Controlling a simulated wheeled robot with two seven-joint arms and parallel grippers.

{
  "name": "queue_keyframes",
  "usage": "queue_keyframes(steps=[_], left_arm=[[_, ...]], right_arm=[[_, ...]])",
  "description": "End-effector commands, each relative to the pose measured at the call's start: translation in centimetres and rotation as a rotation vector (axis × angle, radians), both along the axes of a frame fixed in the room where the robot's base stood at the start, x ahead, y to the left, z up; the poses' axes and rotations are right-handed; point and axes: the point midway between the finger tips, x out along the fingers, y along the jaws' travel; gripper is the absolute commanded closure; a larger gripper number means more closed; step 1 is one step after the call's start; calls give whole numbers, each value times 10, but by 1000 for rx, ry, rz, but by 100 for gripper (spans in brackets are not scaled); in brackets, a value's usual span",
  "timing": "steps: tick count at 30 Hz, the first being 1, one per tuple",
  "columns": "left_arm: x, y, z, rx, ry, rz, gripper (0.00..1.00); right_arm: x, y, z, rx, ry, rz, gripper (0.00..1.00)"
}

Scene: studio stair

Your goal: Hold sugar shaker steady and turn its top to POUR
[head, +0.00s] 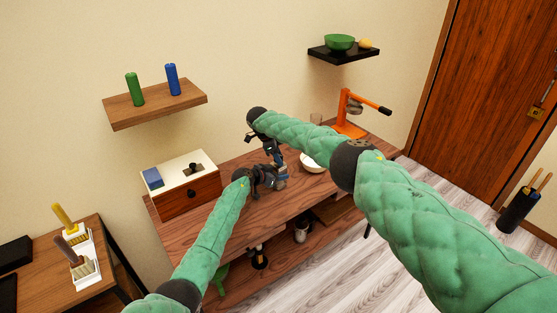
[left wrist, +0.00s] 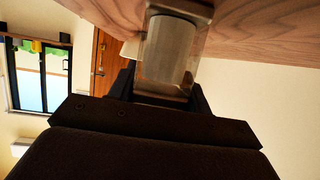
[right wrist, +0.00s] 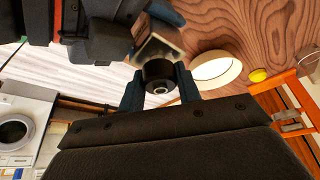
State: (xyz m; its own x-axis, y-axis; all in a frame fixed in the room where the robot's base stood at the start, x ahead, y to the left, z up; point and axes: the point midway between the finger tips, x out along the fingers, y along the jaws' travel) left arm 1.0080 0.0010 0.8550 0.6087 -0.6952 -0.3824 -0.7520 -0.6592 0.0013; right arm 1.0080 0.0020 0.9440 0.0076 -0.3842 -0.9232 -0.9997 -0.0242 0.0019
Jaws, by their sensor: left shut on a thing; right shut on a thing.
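The sugar shaker shows in the left wrist view as a squarish, glassy body (left wrist: 168,50) with a pale filling. My left gripper (left wrist: 166,88) is shut on this body, close to the wooden tabletop. In the right wrist view my right gripper (right wrist: 160,90) is shut on the shaker's dark round top (right wrist: 158,72), which has a light ring at its centre. The clear body (right wrist: 155,46) shows past the top. In the head view my left gripper (head: 272,178) and right gripper (head: 270,152) meet over the desk and hide the shaker. The top's marking cannot be read.
The wooden desk (head: 225,228) also carries a white-topped box with a drawer (head: 190,203), a white bowl (head: 312,162), a glass (head: 316,120) and an orange press (head: 348,128). Two wall shelves hang above. A side table with brushes (head: 82,262) stands at left.

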Motion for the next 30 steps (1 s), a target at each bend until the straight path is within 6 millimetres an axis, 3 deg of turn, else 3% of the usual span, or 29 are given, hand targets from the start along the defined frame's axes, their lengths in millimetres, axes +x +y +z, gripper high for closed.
queue_keyframes(steps=[9,10,13,23,30], left_arm=[[-1,-1,-1,0,1,-2,81],[-1,-1,-1,0,1,-2,81],[-1,-1,-1,0,1,-2,81],[0,0,-1,0,1,-1,81],[0,0,-1,1,1,0,81]], right_arm=[[0,0,1,0,-2,-9,88],[0,0,1,0,-2,-9,61],[0,0,1,0,-1,-8,41],[0,1,2,0,-1,-8,41],[1,11,28,0,-2,-8,41]])
